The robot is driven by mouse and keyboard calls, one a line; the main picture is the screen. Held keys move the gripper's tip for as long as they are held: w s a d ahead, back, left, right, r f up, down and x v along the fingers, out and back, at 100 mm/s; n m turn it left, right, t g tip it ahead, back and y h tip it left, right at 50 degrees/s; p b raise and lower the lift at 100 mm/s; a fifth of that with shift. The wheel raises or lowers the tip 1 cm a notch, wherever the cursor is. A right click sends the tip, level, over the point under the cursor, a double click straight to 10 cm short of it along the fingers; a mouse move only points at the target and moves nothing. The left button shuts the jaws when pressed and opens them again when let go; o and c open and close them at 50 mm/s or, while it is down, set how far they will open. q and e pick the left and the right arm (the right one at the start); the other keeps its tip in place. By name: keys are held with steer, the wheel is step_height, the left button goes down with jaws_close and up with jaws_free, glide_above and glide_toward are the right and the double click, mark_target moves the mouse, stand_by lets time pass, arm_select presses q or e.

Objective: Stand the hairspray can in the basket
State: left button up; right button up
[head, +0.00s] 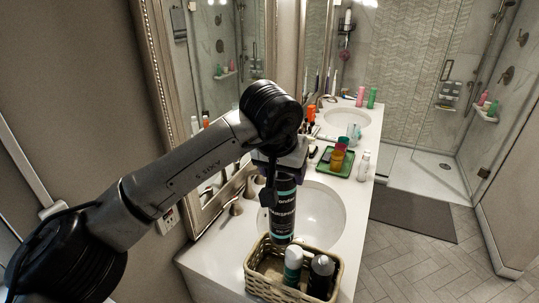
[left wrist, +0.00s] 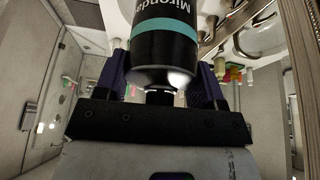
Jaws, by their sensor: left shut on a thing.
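The hairspray can (head: 283,212), black with a teal band and white lettering, hangs upright below my left gripper (head: 281,168). The gripper is shut on its upper end. In the left wrist view the can (left wrist: 165,45) sits between the purple fingers of the gripper (left wrist: 160,85). The wicker basket (head: 257,283) stands on the counter below. The can's lower end is over the back part of the basket, near its far rim; I cannot tell whether it touches anything. My right gripper is not in view.
Behind the can is the sink (head: 325,215). A green tray (head: 324,165) with cups and a small clear bottle (head: 363,166) are farther back.

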arm_select(q)
step_height(320, 180, down, 20)
steer(key=w+a+b, duration=0.2)
steer(key=b, duration=0.9)
steer(key=shift+a+r+n+b, duration=0.2)
steer(key=shift+a+n+b, duration=0.1)
steer(key=shift+a+n, duration=0.1)
steer(key=shift+w, duration=0.1)
stand_by(0.6)
steer(key=shift+f+b, duration=0.35)
steer(key=shift+f, duration=0.3)
steer(key=o, duration=1.3)
steer(key=shift+o, duration=1.4)
